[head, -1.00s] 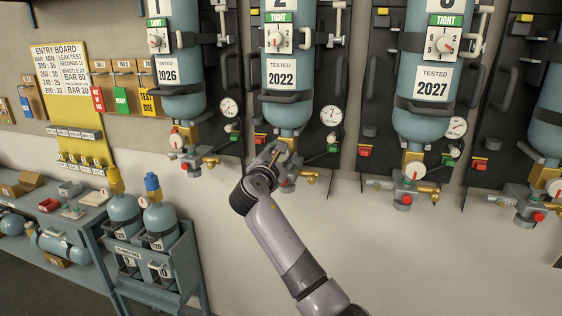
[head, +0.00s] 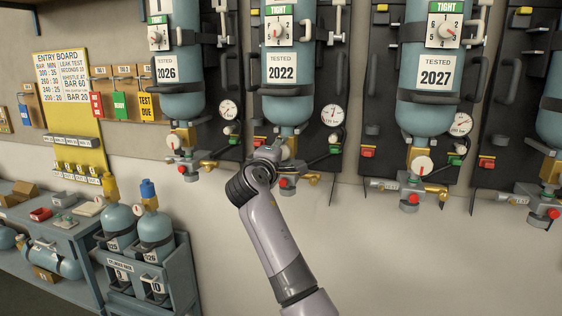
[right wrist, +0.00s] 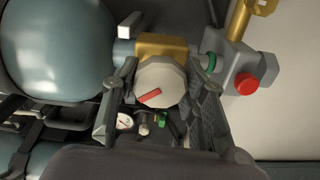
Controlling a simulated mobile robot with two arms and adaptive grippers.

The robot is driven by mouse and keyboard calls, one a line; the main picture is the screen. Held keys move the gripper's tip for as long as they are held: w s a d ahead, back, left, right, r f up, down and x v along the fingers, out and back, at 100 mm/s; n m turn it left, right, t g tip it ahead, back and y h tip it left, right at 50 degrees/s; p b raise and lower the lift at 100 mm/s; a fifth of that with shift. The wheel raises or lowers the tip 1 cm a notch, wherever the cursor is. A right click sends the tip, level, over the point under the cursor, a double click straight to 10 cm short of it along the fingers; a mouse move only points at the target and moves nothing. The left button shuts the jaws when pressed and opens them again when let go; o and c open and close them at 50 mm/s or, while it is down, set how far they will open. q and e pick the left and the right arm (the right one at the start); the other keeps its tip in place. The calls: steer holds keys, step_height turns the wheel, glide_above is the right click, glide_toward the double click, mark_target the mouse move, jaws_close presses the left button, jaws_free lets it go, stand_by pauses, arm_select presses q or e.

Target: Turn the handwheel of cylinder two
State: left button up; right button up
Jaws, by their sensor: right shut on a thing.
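Cylinder two (head: 288,92), a blue bottle labelled TESTED 2022, hangs upside down on the wall rack, with its valve at the bottom. Its handwheel (right wrist: 158,84) shows in the right wrist view as a pale round knob with a red bar that slants up to the right. My right gripper (right wrist: 162,92) is shut on the handwheel, one finger on each side of it. In the head view my right gripper (head: 266,154) covers the handwheel, under the cylinder's neck. My left gripper is not in view.
A brass valve body (right wrist: 162,46) and a red button (right wrist: 246,84) are close to the fingers. A pressure gauge (head: 331,116) hangs right of cylinder two. Neighbouring cylinders (head: 180,88) and (head: 425,112) flank it. A cart with bottles (head: 150,280) stands low at left.

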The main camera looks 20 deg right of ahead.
steer(key=m+b, duration=0.2)
steer(key=m, duration=0.1)
steer(key=m+b, duration=0.1)
steer(key=shift+f+m, duration=0.25)
steer(key=shift+m, duration=0.05)
steer(key=m+b, duration=0.2)
steer(key=m, duration=0.2)
steer(key=shift+m+b, duration=0.3)
steer(key=m+b, duration=0.2)
steer(key=m, duration=0.2)
steer(key=shift+m, duration=0.3)
steer(key=m+b, duration=0.1)
steer(key=m, duration=0.3)
steer(key=shift+r+m, duration=0.1)
steer(key=shift+m, duration=0.2)
steer(key=m+b, duration=0.1)
steer(key=m, duration=0.8)
steer(key=shift+b, duration=0.35)
steer(key=m, duration=0.5)
steer(key=shift+m, duration=0.3)
steer(key=shift+m+b, duration=0.3)
steer(key=shift+m, duration=1.9)
